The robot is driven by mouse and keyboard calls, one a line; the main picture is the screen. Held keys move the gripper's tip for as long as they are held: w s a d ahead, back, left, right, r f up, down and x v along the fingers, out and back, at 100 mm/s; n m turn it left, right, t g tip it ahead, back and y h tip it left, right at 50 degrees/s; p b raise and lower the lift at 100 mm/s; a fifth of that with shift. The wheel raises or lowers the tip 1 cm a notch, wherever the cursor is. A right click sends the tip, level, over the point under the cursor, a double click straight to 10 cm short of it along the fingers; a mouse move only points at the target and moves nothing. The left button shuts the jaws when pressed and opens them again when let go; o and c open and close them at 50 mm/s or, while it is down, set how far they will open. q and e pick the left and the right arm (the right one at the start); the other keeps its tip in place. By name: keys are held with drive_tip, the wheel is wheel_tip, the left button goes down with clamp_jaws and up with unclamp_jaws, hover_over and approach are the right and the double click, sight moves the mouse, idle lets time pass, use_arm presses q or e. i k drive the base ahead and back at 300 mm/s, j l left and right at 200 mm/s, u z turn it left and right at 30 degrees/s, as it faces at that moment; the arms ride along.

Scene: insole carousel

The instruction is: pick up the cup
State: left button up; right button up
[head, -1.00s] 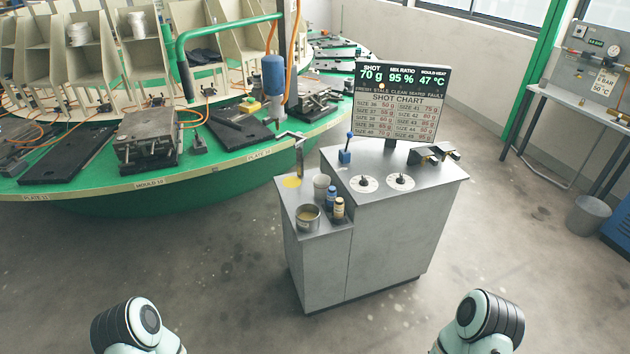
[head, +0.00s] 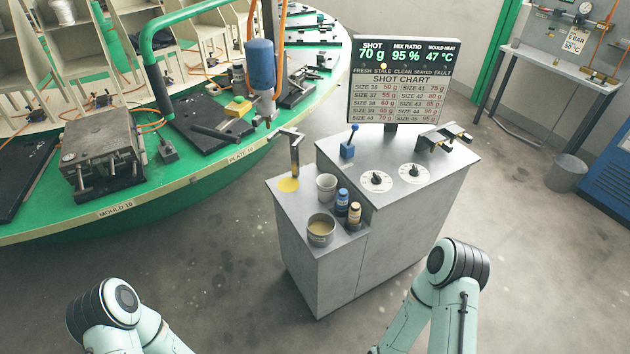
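A pale grey cup (head: 326,187) stands upright on the lower shelf of the grey metal cabinet (head: 330,270), beside the yellow spot under the spout. A wider metal tin (head: 321,230) with tan contents stands in front of it. Two small bottles, one blue-labelled (head: 342,202) and one dark with a cream label (head: 354,214), stand to its right. Parts of both my arms show at the bottom of the head view, well short of the cup. Neither gripper is in view.
A yellow spot (head: 288,185) lies under a metal spout (head: 294,150). The raised cabinet top carries dials, a blue lever (head: 348,147) and a shot chart screen (head: 400,85). The green carousel (head: 200,190) is at the left. Open floor lies in front of the cabinet.

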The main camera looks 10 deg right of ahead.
sight(326, 183)
drive_tip(key=i+j, duration=0.4)
drive_tip(key=i+j+z, duration=0.1)
drive_tip(key=i+j, duration=0.25)
drive_tip(key=j, duration=0.2)
